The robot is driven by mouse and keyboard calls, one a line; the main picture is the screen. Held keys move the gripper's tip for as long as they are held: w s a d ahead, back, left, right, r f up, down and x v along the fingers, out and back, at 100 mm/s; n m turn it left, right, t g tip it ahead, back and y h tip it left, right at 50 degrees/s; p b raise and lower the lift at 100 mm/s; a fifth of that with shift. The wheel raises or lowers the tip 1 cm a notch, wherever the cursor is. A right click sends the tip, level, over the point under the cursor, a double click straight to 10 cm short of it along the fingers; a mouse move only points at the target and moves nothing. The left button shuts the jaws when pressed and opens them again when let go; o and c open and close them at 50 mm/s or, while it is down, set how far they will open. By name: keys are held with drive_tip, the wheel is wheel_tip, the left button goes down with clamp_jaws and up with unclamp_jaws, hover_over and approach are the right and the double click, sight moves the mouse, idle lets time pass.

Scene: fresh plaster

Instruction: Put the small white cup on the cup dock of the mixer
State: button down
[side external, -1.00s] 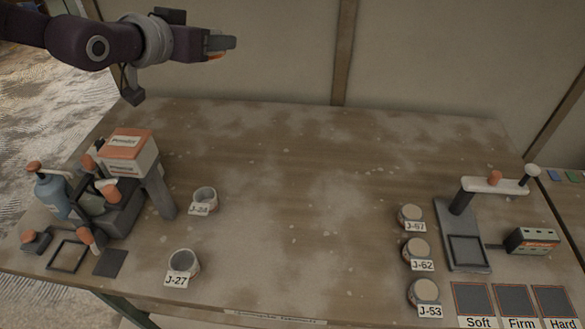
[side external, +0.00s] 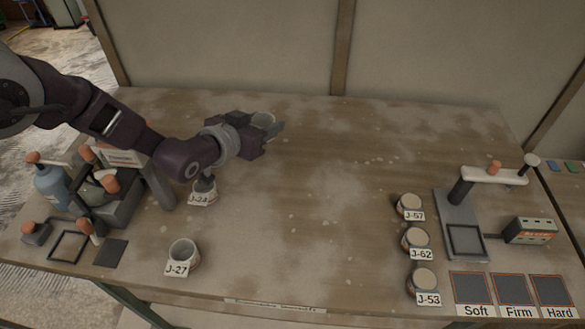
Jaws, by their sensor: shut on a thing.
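My gripper is to the right of and behind the mixer.
A labelled cup (side external: 203,185) stands right of the mixer, partly hidden by my arm. Cup J-27 (side external: 184,252) stands nearer the front. Several capped labelled jars (side external: 416,238) stand at right, beside a lever device (side external: 490,174). The table's middle is clear.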

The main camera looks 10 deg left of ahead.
sight(269, 176)
wheel_tip(269, 176, down, 14)
drive_tip(key=shift+r, duration=0.2)
drive_tip(key=shift+f, duration=0.15)
drive_tip(key=c, duration=0.7)
unclamp_jaws()
